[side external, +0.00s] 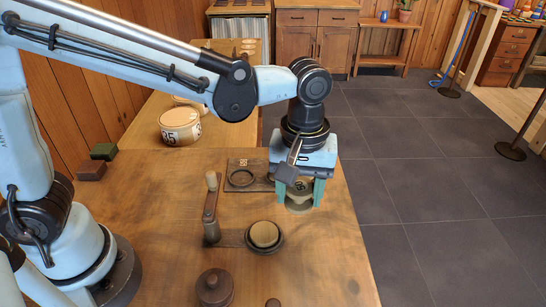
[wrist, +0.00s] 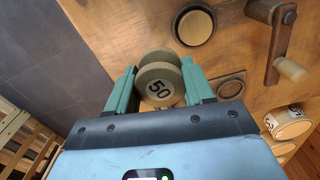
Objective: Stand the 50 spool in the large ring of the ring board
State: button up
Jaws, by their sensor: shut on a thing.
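The 50 spool (wrist: 158,86) is tan with two round flanges and a dark "50" on its end. It sits between the green fingers of my gripper (wrist: 155,92), which is shut on it. In the side external view, my gripper (side external: 300,192) holds the spool (side external: 299,202) upright near the table's right edge, right of the ring board. The ring board (side external: 240,164) is a dark plate with a ring (side external: 241,186) at its left; its right part is hidden behind my gripper. In the wrist view, a ring (wrist: 230,97) shows right of the spool.
A wooden crank (side external: 211,212) stands in front of the ring board, beside a dark round holder (side external: 277,247) with a tan disc in it. A brown lidded pot (side external: 215,288) is at the front. A numbered drum (side external: 180,127) and two small blocks (side external: 98,160) are further left.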

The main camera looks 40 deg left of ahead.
jog(key=w+a+n, duration=0.3)
jog(key=a+n, duration=0.1)
jog(key=a, duration=0.7)
jog(key=n, duration=0.4)
send_over(242, 179)
jog(key=shift+f, duration=4)
jog(key=shift+f, duration=0.65)
jog(key=o, duration=1.1)
notch_tip(242, 179, up, 8)
jog(key=shift+r, duration=0.25)
